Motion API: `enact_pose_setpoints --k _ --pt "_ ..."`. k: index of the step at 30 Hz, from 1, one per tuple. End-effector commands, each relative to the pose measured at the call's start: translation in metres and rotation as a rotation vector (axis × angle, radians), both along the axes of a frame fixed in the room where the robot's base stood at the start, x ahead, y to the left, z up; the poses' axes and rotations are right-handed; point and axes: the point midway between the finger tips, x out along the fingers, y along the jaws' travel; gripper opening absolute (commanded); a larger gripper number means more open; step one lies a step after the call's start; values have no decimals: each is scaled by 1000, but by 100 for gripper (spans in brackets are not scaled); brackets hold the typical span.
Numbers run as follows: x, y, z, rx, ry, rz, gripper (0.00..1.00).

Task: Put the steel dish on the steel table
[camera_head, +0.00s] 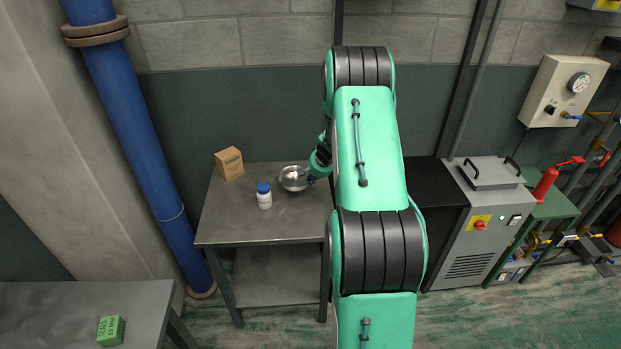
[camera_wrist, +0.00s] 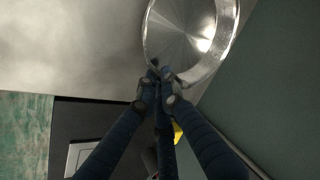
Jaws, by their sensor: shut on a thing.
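The steel dish (camera_head: 294,178) is a shiny round bowl over the back right part of the steel table (camera_head: 262,229). I cannot tell whether it touches the top or is a little above it. My gripper (camera_head: 312,174) is at the dish's right side, shut on its rim. In the wrist view the dish (camera_wrist: 190,35) fills the top middle, and the dark fingers of my gripper (camera_wrist: 158,78) meet at its near edge. The table top (camera_wrist: 70,45) shows pale to its left. My arm hides the table's right edge in the head view.
A cardboard box (camera_head: 229,164) and a white bottle with a blue cap (camera_head: 264,196) stand on the table, the bottle just left of the dish. The front of the top is clear. A blue pipe (camera_head: 130,120) runs at left. A grey machine (camera_head: 480,215) stands at right.

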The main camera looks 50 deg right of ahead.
Motion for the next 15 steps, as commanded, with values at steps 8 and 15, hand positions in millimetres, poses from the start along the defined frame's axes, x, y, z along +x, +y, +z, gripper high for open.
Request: enact_pose_setpoints --k 8,15 --pt "24 -23 -2 -2 -1 0 0" --pt "39 -36 -4 -2 -1 0 0"
